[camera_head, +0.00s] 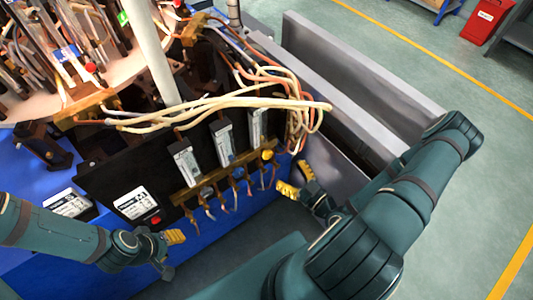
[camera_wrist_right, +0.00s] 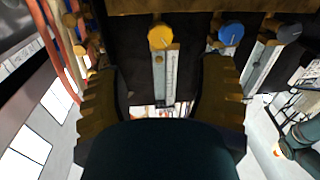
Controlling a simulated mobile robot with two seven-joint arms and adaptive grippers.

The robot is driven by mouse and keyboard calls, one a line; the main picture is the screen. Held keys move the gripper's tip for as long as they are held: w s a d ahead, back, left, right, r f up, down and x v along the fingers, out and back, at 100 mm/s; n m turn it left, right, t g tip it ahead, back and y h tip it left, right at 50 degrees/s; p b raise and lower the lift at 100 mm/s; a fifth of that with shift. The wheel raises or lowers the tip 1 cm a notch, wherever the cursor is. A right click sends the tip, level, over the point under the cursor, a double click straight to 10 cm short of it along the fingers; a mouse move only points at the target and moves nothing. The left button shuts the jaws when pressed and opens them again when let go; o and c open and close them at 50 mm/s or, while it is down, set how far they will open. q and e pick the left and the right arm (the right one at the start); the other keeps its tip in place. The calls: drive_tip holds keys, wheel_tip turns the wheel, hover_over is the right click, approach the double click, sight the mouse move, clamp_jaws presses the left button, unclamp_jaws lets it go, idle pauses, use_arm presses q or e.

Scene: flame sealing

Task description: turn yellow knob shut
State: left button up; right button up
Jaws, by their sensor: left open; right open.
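The yellow knob (camera_wrist_right: 160,37) shows in the right wrist view, just above the space between my right gripper's fingers. It also shows small in the head view (camera_head: 267,155), at the right end of the brass manifold below the flowmeters. My right gripper (camera_head: 297,181) is open and close to the yellow knob, to its right and below in the head view. In the right wrist view its two yellow-tipped fingers (camera_wrist_right: 160,95) stand apart with nothing held between them. My left gripper (camera_head: 174,241) is open and empty, low by the blue cabinet front.
A blue knob (camera_wrist_right: 231,34) and a grey knob (camera_wrist_right: 289,31) sit beside the yellow one. Flowmeters (camera_head: 222,141) stand on the black panel. Hoses (camera_head: 300,115) hang close to the right end. A grey metal trough (camera_head: 350,75) lies behind my right arm.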

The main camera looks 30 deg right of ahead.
sight(269, 156)
drive_tip(key=w, duration=0.3)
drive_tip(key=w+a, duration=0.1)
drive_tip(key=w, duration=0.2)
drive_tip(key=w+a, duration=0.1)
drive_tip(key=w, duration=0.3)
drive_tip(key=shift+b, duration=0.35)
clamp_jaws()
drive_tip(key=shift+m, duration=0.3)
drive_tip(key=m+b, duration=0.1)
drive_tip(key=m, duration=0.1)
drive_tip(key=shift+f+m, duration=0.1)
drive_tip(key=shift+m, duration=0.2)
drive_tip(key=shift+d+m+t+b, duration=0.1)
drive_tip(key=shift+m+t+b, duration=0.45)
drive_tip(key=shift+m, duration=1.35)
